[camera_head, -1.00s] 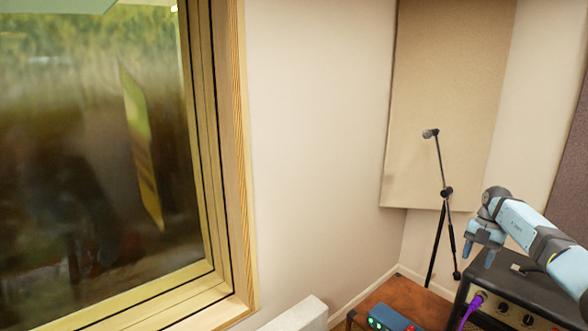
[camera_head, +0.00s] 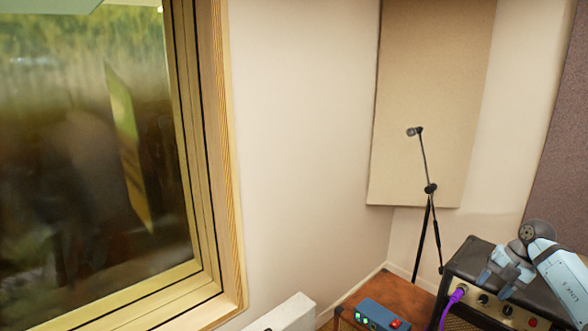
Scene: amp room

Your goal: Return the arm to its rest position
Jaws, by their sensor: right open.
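My right arm comes in from the right edge, light blue with dark grey joints. Its gripper (camera_head: 496,284) points down in front of the black amplifier (camera_head: 466,262), overlapping its front in the picture. The jaws are open and nothing shows between them. I cannot tell how far the fingers are from the amplifier. A purple cable (camera_head: 450,304) is plugged into the amplifier's front panel at the left. My left gripper is not in view.
A blue box (camera_head: 378,315) with green lights and a red switch sits on a brown wooden surface (camera_head: 402,293). A microphone stand (camera_head: 424,218) stands behind it in the corner. A white block (camera_head: 288,314) is at the bottom edge. A wood-framed window (camera_head: 215,150) fills the left.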

